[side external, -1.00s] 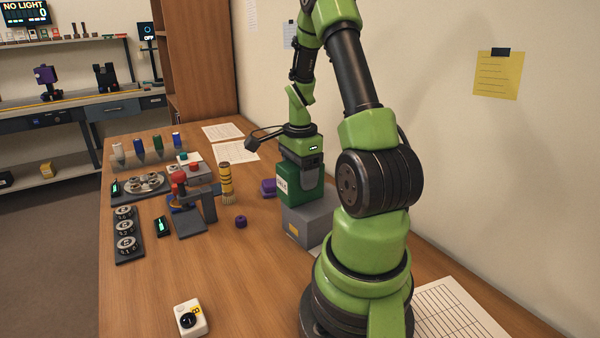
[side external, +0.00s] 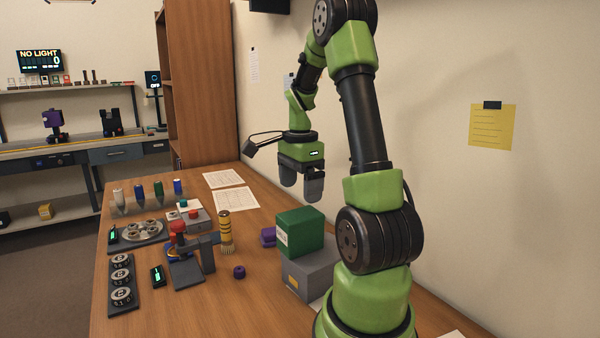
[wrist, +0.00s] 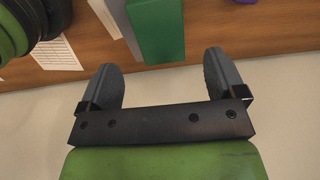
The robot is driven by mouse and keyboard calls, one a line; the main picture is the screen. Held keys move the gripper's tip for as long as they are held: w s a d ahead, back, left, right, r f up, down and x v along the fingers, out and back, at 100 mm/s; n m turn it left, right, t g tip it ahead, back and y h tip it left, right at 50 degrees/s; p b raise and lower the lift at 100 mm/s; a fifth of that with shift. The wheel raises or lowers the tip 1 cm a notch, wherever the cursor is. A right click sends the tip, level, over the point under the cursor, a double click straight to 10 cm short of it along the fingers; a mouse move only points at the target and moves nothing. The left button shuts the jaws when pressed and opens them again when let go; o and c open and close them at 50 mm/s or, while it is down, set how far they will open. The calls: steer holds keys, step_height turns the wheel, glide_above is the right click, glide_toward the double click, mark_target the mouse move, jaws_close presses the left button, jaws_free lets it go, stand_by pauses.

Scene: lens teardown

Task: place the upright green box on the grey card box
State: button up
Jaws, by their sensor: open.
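The green box (side external: 304,231) stands on top of the grey card box (side external: 311,275), with a pale label on its left side in the side view. In the wrist view the green box (wrist: 155,30) shows at the top, with a strip of the grey card box (wrist: 112,15) beside it. My gripper (side external: 301,198) is open and empty, raised above and behind the green box and apart from it. Its two fingers (wrist: 165,85) are spread wide in the wrist view, with nothing between them.
A purple block (side external: 268,236) and a small purple knob (side external: 239,271) lie left of the card box. A yellow-striped cylinder (side external: 226,231) and a red-topped stand (side external: 180,240) are further left. Paper sheets (side external: 229,191) lie near the wall.

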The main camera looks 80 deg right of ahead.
step_height(320, 180, up, 2)
steer(key=shift+r, duration=0.2)
steer(key=shift+w+a+r, duration=0.1)
steer(key=shift+a+r, duration=0.05)
steer(key=shift+r, duration=0.2)
steer(key=w+a+r+n+t, duration=0.2)
steer(key=a+r+n, duration=0.1)
steer(key=a+n, duration=0.3)
steer(key=w+a+r+n+t, duration=0.1)
steer(key=w+a+r+n, duration=0.25)
steer(key=a, duration=0.35)
steer(key=s+a+n+t+y, duration=0.2)
steer(key=s+a+n+t, duration=0.2)
steer(key=a+n, duration=0.9)
steer(key=shift+s+r, duration=0.35)
steer(key=shift+s, duration=0.6)
